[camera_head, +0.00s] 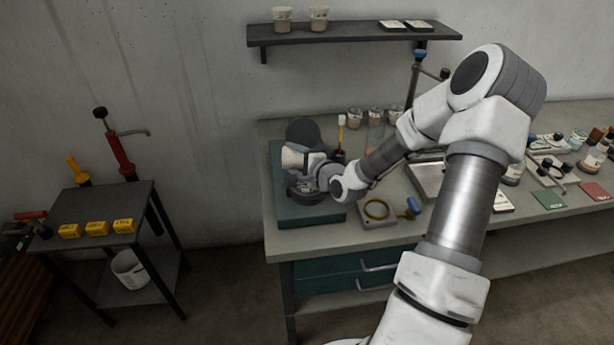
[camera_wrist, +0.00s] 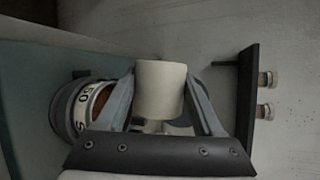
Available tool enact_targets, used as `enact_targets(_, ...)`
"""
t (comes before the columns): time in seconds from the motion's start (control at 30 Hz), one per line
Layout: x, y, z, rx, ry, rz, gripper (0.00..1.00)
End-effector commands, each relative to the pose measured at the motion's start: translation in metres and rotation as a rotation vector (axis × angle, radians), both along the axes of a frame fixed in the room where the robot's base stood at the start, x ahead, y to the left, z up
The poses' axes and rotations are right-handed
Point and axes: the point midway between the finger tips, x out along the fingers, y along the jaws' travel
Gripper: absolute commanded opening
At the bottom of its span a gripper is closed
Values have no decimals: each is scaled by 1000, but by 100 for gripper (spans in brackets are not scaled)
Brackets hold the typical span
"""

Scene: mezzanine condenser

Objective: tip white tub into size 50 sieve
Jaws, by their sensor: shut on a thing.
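The white tub (camera_head: 293,158) is in my gripper (camera_head: 308,162), above the left end of the bench. In the wrist view the tub (camera_wrist: 160,92) sits between the two fingers of my gripper (camera_wrist: 162,88). The tub lies tipped well over on its side; its inside is hidden. The size 50 sieve (camera_wrist: 66,108) is just below the tub, with "50" on its pale rim label and brown material showing inside. In the head view the sieve (camera_head: 303,190) stands on a dark green base and is partly hidden by my gripper. The tub and sieve look apart.
The green base (camera_head: 310,212) has a round dark disc (camera_head: 301,130) standing at its back. A wall shelf (camera_head: 350,33) with two jars is above. A brass ring on a grey plate (camera_head: 377,211) and several jars (camera_head: 375,115) are close on the right.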

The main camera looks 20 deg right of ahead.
Motion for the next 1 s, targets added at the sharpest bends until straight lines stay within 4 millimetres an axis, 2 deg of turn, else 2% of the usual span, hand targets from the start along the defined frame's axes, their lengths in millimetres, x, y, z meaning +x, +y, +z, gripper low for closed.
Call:
enact_targets(0.07, 1, 4, -6, -66, 18, 3, 12)
enact_targets(0.37, 1, 4, -5, -104, 29, 1, 12)
enact_targets(0.73, 3, 10, -13, -285, 78, 1, 12)
enact_targets(1.0, 7, 24, -20, -420, 118, 1, 12)
